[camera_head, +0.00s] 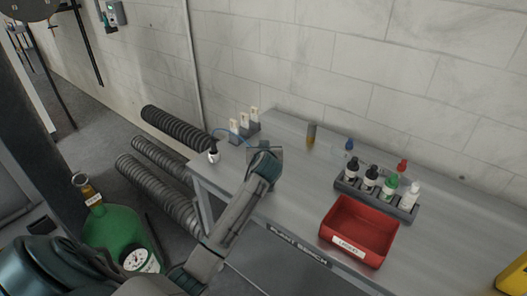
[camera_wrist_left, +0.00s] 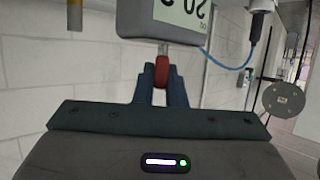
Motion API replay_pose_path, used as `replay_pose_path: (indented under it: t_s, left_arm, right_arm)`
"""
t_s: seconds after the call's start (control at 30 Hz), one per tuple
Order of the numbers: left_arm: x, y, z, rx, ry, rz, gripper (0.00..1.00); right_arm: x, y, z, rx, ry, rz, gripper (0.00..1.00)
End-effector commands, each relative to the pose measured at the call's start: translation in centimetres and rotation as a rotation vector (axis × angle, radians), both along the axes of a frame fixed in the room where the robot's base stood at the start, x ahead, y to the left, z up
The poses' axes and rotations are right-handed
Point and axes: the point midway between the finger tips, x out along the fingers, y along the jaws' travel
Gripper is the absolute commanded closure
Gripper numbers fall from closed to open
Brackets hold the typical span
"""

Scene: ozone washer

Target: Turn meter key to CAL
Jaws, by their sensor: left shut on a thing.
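The meter (camera_wrist_left: 178,22) is a grey box with a pale display, seen upside down at the top of the left wrist view; some digits show, part is cut off. A red key (camera_wrist_left: 162,71) sticks out of it on a thin shaft. My left gripper (camera_wrist_left: 161,82) is shut on the red key, one blue-grey finger on each side. In the head view my left gripper (camera_head: 264,153) is over the bench's back left part and mostly hides the meter. No CAL mark can be read, so the key's setting cannot be told. My right gripper is not in view.
The bench (camera_head: 300,205) carries a red bin (camera_head: 358,232) and a rack (camera_head: 372,197) of dropper bottles to the right. A white probe (camera_head: 213,156) on a blue cable is left of the gripper.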

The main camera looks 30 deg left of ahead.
Motion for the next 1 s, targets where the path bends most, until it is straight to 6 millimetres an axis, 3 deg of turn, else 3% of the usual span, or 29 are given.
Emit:
replay_pose_path:
  t_s: [0.77, 0.8, 0.87, 1.0]
  left_arm:
    - [-0.02, 0.01, -0.17, -0.001, 0.004, 0.096, 1.00]
    - [-0.02, 0.01, -0.17, -0.001, 0.004, 0.096, 0.82]
    - [-0.02, 0.01, -0.15, -0.001, 0.003, 0.096, 0.70]
    - [-0.01, 0.02, -0.10, 0.000, 0.002, 0.095, 0.67]
  right_arm:
    - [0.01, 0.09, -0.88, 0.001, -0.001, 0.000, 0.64]
    - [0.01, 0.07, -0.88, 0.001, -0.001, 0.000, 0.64]
    - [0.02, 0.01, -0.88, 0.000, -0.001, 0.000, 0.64]
    - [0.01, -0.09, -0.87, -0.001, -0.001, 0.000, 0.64]
